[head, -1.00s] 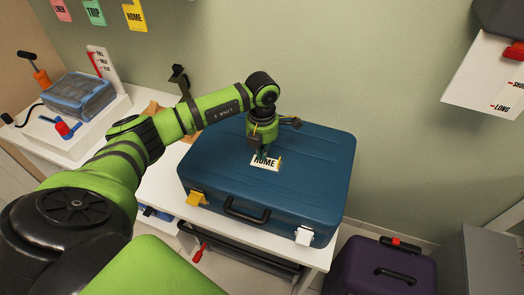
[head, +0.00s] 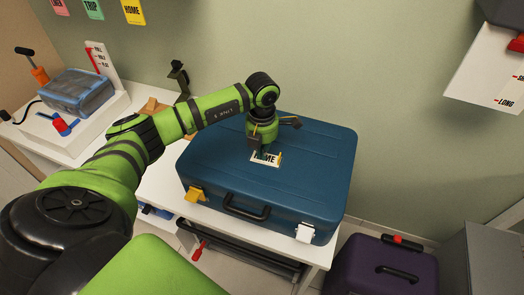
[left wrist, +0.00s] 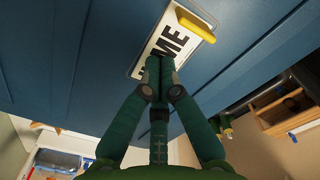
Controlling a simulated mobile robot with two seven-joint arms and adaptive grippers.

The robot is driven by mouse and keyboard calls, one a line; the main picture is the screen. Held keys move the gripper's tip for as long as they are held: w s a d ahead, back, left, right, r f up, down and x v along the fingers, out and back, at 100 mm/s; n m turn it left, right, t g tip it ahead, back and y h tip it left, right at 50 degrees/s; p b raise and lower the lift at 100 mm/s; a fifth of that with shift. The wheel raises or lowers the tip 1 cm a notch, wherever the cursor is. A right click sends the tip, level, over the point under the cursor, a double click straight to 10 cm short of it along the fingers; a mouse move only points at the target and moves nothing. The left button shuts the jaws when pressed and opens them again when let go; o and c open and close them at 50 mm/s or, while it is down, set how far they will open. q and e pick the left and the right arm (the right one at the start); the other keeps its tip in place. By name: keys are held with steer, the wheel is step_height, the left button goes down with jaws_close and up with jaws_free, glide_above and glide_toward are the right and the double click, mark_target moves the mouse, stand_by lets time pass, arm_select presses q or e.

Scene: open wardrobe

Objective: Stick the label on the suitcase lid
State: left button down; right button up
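The blue suitcase (head: 310,165) lies shut on a white table, handle and latches towards me. The white label (head: 270,160) with black HOME lettering lies flat against the lid (left wrist: 75,40). In the left wrist view the label (left wrist: 162,52) has a grey border and a yellow tab at one end; I cannot tell whether it is stuck down. My left gripper (head: 264,150) points down at the label. In the left wrist view its fingertips (left wrist: 159,70) are together at the label's face, covering some letters; no pinched object shows. My right gripper is not in view.
Several coloured tags, including a yellow HOME one (head: 133,11), hang on the wall. A purple case (head: 380,268) is on the floor at the right. A white board (head: 487,75) hangs at the upper right.

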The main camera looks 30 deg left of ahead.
arm_select(q)
steer(key=shift+r, duration=0.15)
steer(key=shift+r+p, duration=2.35)
steer(key=shift+r, duration=1.05)
